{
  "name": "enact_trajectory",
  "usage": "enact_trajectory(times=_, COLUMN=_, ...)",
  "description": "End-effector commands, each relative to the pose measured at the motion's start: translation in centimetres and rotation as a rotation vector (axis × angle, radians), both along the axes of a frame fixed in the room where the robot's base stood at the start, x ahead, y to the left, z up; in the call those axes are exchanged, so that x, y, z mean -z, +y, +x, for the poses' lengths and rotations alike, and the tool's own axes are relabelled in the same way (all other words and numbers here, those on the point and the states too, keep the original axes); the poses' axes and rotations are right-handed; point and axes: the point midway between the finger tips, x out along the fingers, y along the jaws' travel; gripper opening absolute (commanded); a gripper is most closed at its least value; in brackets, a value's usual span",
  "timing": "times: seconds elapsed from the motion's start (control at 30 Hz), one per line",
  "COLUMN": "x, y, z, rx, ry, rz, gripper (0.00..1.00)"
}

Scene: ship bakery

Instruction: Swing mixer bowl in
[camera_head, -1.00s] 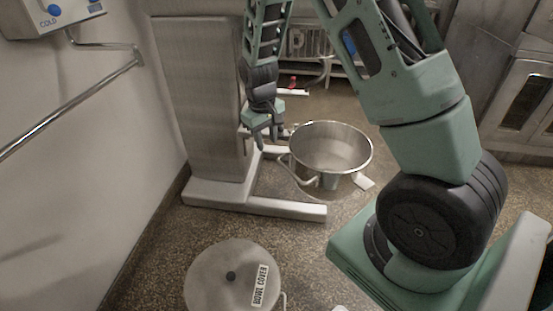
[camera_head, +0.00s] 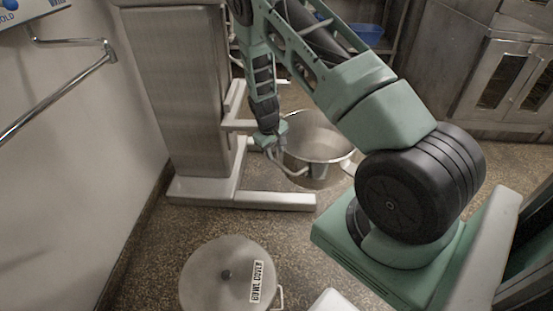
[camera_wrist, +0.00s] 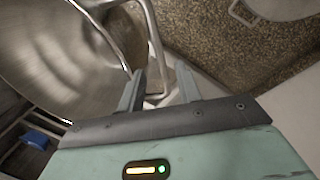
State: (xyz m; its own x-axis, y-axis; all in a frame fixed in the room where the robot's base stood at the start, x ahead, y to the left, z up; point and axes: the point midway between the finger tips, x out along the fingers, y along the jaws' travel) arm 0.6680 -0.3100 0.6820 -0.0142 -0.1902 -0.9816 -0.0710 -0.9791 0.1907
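The steel mixer bowl (camera_head: 318,172) is on the right of the mixer column (camera_head: 182,90), above the column's base leg (camera_head: 275,201). A bent tube handle (camera_head: 290,169) sticks out of the bowl's near left side. My gripper (camera_head: 274,150) points down at the bowl's left rim, near this handle. In the wrist view, the bowl's shiny inside (camera_wrist: 55,55) fills the upper left. My gripper's two fingers (camera_wrist: 160,88) are apart, with the tube handle (camera_wrist: 154,45) running into the gap between them. I cannot tell whether a finger touches it.
A round lid labelled bowl cover (camera_head: 215,290) lies in front on the floor. A wall with a metal rail (camera_head: 60,90) is at left. Ovens (camera_head: 500,80) stand at the back right. Speckled floor is clear between cover and mixer base.

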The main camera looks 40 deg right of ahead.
Motion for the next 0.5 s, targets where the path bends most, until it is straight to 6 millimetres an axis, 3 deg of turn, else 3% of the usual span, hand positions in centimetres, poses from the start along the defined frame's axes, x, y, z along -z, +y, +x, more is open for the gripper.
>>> enact_trajectory(times=0.2, x=3.3, y=-0.7, z=-0.1, rx=0.001, ry=0.001, rz=0.0, gripper=0.34)
enact_trajectory(times=0.5, x=4.6, y=-0.9, z=0.0, rx=0.001, ry=-0.001, rz=0.0, gripper=0.34)
